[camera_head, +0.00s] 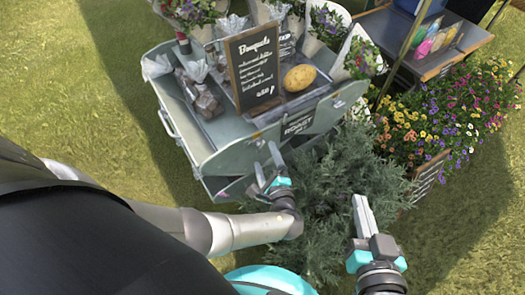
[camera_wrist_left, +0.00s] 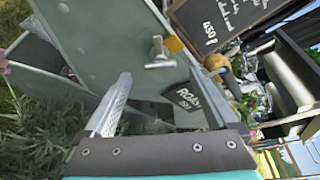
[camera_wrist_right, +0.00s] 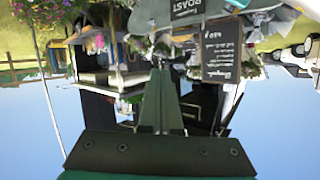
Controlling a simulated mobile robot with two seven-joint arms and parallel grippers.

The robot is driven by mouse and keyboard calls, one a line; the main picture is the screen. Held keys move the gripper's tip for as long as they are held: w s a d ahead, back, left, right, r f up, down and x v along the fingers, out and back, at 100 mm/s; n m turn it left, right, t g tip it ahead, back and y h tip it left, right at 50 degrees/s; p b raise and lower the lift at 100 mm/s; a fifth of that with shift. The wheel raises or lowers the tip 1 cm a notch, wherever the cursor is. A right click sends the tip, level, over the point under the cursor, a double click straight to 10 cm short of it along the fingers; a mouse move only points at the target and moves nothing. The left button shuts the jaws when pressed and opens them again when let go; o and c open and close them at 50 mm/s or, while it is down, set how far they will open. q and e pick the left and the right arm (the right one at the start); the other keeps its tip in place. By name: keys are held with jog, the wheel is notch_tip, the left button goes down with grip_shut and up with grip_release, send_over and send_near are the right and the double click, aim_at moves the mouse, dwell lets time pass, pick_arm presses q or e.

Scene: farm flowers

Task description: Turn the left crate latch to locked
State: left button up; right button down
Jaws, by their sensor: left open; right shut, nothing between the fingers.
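The grey-green crate (camera_head: 200,147) stands at upper centre in the head view, with a small dark ROAST sign on its near side. In the left wrist view, a T-shaped metal latch (camera_wrist_left: 158,57) sits on the crate's green panel (camera_wrist_left: 110,45), beside a small orange patch. I cannot make the latch out in the head view. My left gripper (camera_head: 266,163) is open near the crate's lower near side. The latch appears ahead, between its fingers (camera_wrist_left: 158,90) and apart from them. My right gripper (camera_head: 361,203) is shut and empty, right of the crate, above grey-green foliage.
A bushy grey-green plant (camera_head: 335,170) fills the space below my grippers. Colourful flowers (camera_head: 445,115) stand at right. Open grass (camera_head: 70,80) lies at left.

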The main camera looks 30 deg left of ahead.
aim_at(262, 148)
pick_arm(q)
jog(key=shift+b+x, duration=0.4)
jog(key=shift+x, duration=0.75)
jog(key=shift+b+x, duration=0.3)
jog(key=shift+x, duration=0.6)
pick_arm(e)
jog(key=shift+s+a+r+m+t+y, duration=0.25)
jog(key=shift+a+r+t, duration=0.2)
jog(key=shift+t, duration=0.25)
jog(key=shift+s+a+r+m+t+y, duration=0.15)
jog(key=shift+s+a+r+t+y, duration=0.25)
jog(key=shift+t, duration=0.3)
jog(key=shift+r, duration=0.1)
pick_arm(q)
jog(key=shift+c, duration=0.3)
jog(key=c, duration=1.3)
